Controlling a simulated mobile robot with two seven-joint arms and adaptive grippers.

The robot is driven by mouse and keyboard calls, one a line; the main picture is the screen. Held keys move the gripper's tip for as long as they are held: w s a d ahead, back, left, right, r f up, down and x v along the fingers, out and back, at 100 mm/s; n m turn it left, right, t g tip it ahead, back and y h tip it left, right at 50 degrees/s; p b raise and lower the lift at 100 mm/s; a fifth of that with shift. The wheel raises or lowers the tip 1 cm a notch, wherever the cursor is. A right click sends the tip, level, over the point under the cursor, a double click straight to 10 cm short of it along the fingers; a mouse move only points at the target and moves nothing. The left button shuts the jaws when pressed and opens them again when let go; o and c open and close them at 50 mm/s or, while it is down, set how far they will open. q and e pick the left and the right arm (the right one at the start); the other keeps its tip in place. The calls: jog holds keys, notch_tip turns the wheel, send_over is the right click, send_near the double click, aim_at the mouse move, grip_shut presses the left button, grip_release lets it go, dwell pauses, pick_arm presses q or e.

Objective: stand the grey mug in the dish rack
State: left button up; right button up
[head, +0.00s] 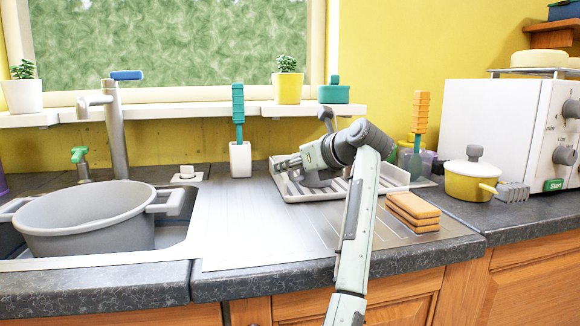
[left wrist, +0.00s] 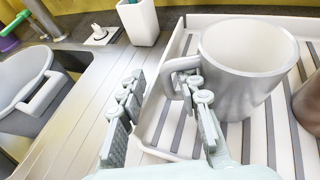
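The grey mug (left wrist: 245,70) stands upright on the slatted floor of the white dish rack (left wrist: 150,125) in the left wrist view, its handle pointing left. My left gripper (left wrist: 160,105) is open, with one finger left of the handle and apart from it. The other finger is at the handle, close to the mug's wall; I cannot tell whether it touches. In the head view my left gripper (head: 288,163) is over the left end of the dish rack (head: 395,180). There the gripper and arm hide most of the mug. My right gripper is not in view.
A brownish thing (left wrist: 309,105) stands right of the mug. A white holder with a teal brush (head: 240,158) stands left of the rack. Orange sponges (head: 412,212) lie in front of it, right of my arm. A large pot (head: 85,225) is in the sink.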

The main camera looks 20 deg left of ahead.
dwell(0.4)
pick_arm(q)
jog(key=shift+s+d+r, duration=0.3)
jog(key=shift+d, duration=0.25)
jog(key=shift+w+a+f, duration=0.15)
jog(key=shift+a+f, duration=0.05)
jog(key=shift+a, duration=0.1)
jog(key=shift+w+a+f, duration=0.15)
jog(key=shift+a, duration=0.1)
dwell(0.5)
jog(key=shift+r+p, duration=0.4)
